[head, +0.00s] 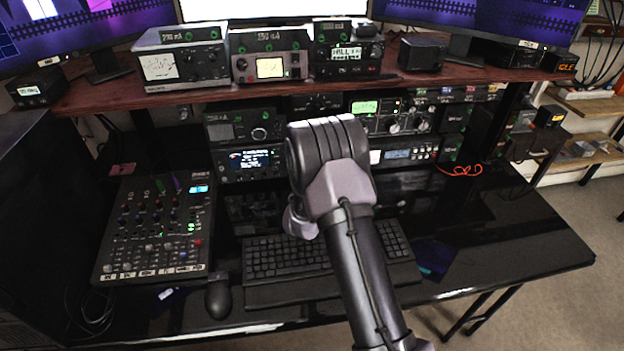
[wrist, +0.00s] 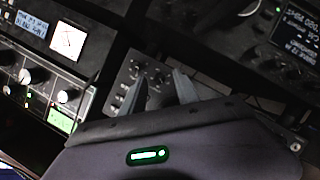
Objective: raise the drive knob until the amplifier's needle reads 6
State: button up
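My gripper (wrist: 160,82) is open in the wrist view, with two grey fingers apart and nothing visible between them. They overlap a small dark panel (wrist: 150,72) with several small knobs; I cannot tell whether they touch it. In the head view my arm hides the fingers. A white needle meter (wrist: 67,40) is at upper left in the wrist view; its reading is too small to tell. In the head view, needle meters show on the upper-left unit (head: 160,67) and the unit beside it (head: 270,68). I cannot tell which unit is the amplifier or which knob is drive.
A radio with a green display and large knobs (head: 394,127) is right of my arm, and a unit with a blue screen (head: 249,160) is left of it. The keyboard (head: 285,258), mixer (head: 155,230) and mouse (head: 218,296) lie below. The desk's right side is mostly clear.

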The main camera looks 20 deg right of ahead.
jog(key=shift+w+d, duration=0.1)
jog(key=shift+w, duration=0.1)
jog(key=shift+c, duration=0.3)
grip_shut()
jog(key=shift+d+r+m+y, duration=0.1)
jog(key=shift+m+y, duration=0.4)
jog(key=shift+m, duration=0.2)
jog(key=shift+s+m+y, duration=0.1)
jog(key=shift+m+y, duration=0.7)
jog(key=shift+m, duration=0.2)
jog(key=shift+o, duration=0.3)
grip_release()
